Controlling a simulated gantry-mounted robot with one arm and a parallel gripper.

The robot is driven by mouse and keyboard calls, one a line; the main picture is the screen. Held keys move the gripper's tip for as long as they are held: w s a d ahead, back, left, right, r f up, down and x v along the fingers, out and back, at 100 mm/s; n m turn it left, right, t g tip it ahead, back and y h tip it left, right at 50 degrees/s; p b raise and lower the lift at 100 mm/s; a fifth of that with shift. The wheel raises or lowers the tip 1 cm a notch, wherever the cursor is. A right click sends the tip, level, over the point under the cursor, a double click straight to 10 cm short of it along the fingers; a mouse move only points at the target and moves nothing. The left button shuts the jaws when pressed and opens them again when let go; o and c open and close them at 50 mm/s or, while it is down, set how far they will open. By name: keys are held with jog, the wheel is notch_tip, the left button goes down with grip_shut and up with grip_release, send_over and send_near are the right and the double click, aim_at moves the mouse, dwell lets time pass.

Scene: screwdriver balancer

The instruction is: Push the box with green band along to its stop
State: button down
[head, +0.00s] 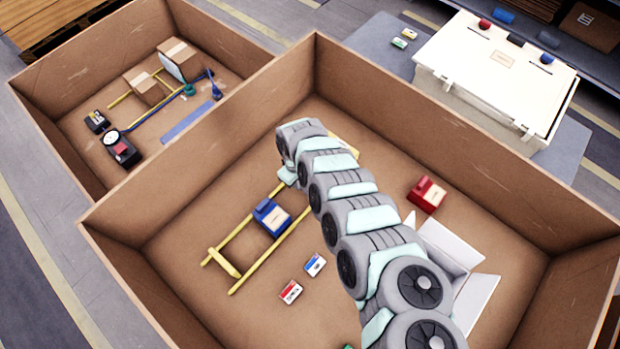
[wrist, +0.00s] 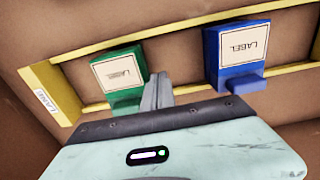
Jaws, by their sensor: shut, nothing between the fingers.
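The green box (wrist: 102,88) with a cream label sits between two yellow rails in the wrist view. To its left is a yellow end block (wrist: 52,92) with a white label, with a gap between them. My gripper (wrist: 157,92) is shut and empty. Its fingers are just right of the green box, between it and the blue box (wrist: 212,62); I cannot tell whether they touch the green box. In the head view my arm hides the green box. The blue box (head: 272,217) shows there on the rails (head: 250,277).
A yellow crossbar (head: 223,262) lies at the near end of the rails. Two small labelled items (head: 291,292) lie nearby. A red box (head: 427,194) and a white open carton (head: 470,290) are to the right. High cardboard walls (head: 430,130) surround this area.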

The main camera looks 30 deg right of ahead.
jog(key=shift+d, duration=0.2)
dwell(0.3)
jog(key=shift+f, duration=0.2)
jog(key=shift+w+d, duration=0.1)
